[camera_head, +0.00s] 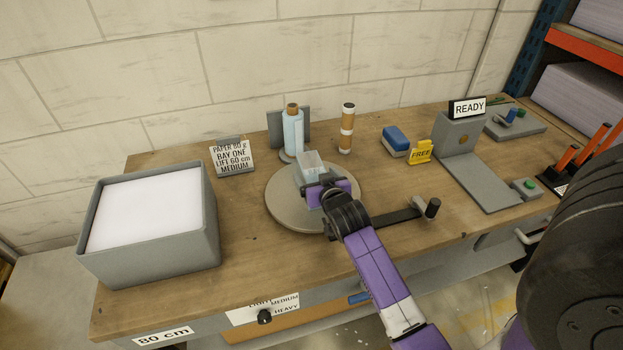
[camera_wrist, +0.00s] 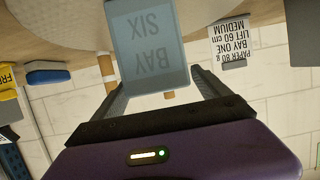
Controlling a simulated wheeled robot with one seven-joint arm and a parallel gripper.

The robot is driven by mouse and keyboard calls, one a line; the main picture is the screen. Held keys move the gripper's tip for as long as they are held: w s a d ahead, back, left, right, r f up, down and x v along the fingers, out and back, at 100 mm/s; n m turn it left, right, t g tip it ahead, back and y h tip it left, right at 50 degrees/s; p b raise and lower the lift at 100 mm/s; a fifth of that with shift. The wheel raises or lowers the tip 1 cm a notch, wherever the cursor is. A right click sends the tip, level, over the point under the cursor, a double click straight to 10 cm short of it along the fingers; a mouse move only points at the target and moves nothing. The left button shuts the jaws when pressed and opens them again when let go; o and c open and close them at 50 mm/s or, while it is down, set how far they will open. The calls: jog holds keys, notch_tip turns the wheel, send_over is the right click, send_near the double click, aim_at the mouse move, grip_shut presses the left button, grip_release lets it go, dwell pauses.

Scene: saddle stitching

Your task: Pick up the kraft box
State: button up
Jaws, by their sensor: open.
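No brown kraft-coloured box shows in either view. A pale blue-grey box (camera_head: 311,165) stands on the round grey turntable (camera_head: 285,212). In the wrist view this box (camera_wrist: 150,45) carries the words "BAY SIX", upside down. My gripper (camera_head: 318,182) is at the near side of the box, low over the turntable, and hides its lower part. In the wrist view my gripper (camera_wrist: 155,82) is open, with one finger toward each side of the box. I cannot tell whether the fingers touch it.
A grey bin of white paper (camera_head: 150,212) stands at left. Behind the turntable are a sign (camera_head: 232,157), a blue bottle-like roll (camera_head: 292,132) and a banded post (camera_head: 347,128). A blue block (camera_head: 396,140), yellow FREE tag (camera_head: 420,152) and READY stand (camera_head: 459,134) are at right.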

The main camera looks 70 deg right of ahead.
aim_at(313, 171)
jog(key=shift+p+x, duration=0.3)
jog(key=shift+x, duration=1.55)
jog(key=shift+r, duration=0.1)
jog(key=shift+c, duration=0.3)
grip_shut()
jog(key=shift+r, duration=0.1)
